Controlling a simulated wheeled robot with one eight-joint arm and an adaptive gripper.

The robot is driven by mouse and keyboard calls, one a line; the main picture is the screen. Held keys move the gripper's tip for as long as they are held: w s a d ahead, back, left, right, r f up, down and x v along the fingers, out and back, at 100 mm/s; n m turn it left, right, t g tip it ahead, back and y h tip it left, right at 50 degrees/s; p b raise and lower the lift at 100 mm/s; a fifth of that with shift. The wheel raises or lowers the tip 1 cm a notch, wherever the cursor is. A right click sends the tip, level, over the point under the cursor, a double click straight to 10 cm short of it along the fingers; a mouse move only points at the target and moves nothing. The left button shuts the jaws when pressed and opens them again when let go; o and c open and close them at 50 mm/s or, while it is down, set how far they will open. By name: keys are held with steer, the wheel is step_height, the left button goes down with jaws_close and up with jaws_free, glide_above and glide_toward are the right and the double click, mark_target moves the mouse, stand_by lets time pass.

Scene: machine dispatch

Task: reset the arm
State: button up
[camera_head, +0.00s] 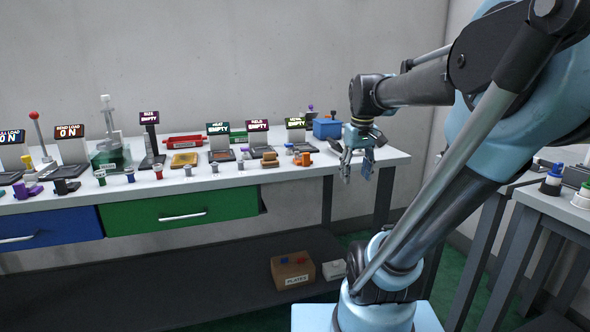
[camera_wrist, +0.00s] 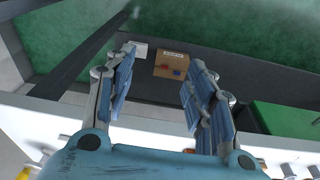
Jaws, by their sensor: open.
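My gripper (camera_head: 357,165) is open and empty in the head view. It hangs fingers down at the front edge of the white bench, near its right end. In the wrist view my gripper (camera_wrist: 158,88) shows two spread blue finger pads with nothing between them. Beyond them the floor and the lower shelf are visible. My arm reaches from the right of the head view across to the bench.
The white bench (camera_head: 225,180) holds several small machines with signs, knobs and parts. A green drawer (camera_head: 182,212) and a blue drawer (camera_head: 45,230) are below. A cardboard box (camera_head: 292,270) labelled PLATES sits on the dark lower shelf (camera_head: 180,290). Another table (camera_head: 560,205) stands at right.

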steer(key=s+f+m, duration=0.2)
steer(key=s+f, duration=1.1)
steer(key=f, duration=0.3)
steer(key=shift+s+d+f+m+t, duration=0.15)
steer(key=shift+f+m+t, duration=0.15)
steer(key=shift+m, duration=0.1)
steer(key=shift+w+f, duration=0.15)
steer(key=shift+w, duration=0.25)
steer(key=shift+c, duration=0.3)
steer(key=c, duration=0.3)
steer(key=shift+d, duration=0.15)
